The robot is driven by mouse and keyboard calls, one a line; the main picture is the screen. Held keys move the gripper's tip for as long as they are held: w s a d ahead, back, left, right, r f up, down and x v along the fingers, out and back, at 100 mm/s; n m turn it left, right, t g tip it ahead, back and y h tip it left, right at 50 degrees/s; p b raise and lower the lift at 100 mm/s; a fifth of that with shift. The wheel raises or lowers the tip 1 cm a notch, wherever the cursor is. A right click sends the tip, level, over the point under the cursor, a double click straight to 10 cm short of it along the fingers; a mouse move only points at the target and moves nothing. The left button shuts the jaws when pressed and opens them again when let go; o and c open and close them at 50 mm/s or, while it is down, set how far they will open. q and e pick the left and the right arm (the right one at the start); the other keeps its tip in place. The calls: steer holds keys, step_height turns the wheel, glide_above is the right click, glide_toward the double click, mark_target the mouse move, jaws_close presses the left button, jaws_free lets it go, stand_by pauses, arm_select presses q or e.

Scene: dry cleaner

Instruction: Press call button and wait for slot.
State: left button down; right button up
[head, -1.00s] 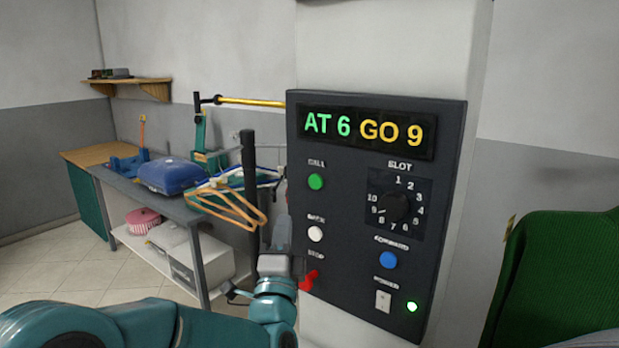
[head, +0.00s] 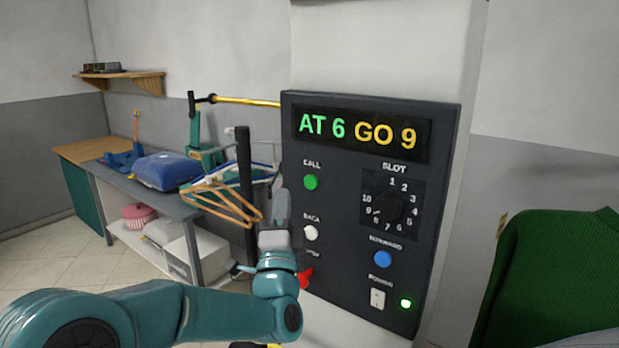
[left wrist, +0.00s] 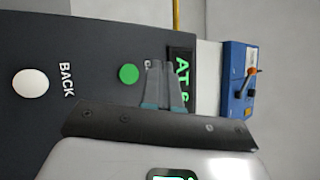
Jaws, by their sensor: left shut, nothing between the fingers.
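The dark control panel (head: 345,255) hangs on a pale column. Its display (head: 362,133) reads "AT 6" in green and "GO 9" in yellow. The green CALL button (head: 310,182) is at its upper left and also shows in the left wrist view (left wrist: 128,74). The slot dial (head: 389,208) is at the right and appears to point near 9. My left gripper (head: 281,200) is shut and empty, just left of the panel, below and left of the CALL button, apart from it in the picture. In the left wrist view its fingers (left wrist: 165,75) are together beside the button. My right gripper is not in view.
The white BACK button (head: 311,233), red stop control (head: 305,278), blue button (head: 383,259) and power switch (head: 377,299) with a lit green lamp are on the panel. Hangers (head: 225,200) hang left of it. A green garment (head: 550,275) is at right.

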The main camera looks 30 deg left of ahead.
mark_target(311, 182)
arm_select(q)
steer(key=shift+w+d+p, duration=0.15)
steer(key=shift+w+p, duration=0.05)
steer(key=shift+w, duration=1.1)
steer(key=shift+w+d+p, duration=0.1)
steer(key=shift+w+p, duration=0.05)
steer(key=shift+w, duration=1.15)
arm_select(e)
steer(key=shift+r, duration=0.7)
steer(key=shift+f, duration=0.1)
arm_select(q)
steer(key=shift+w, duration=0.45)
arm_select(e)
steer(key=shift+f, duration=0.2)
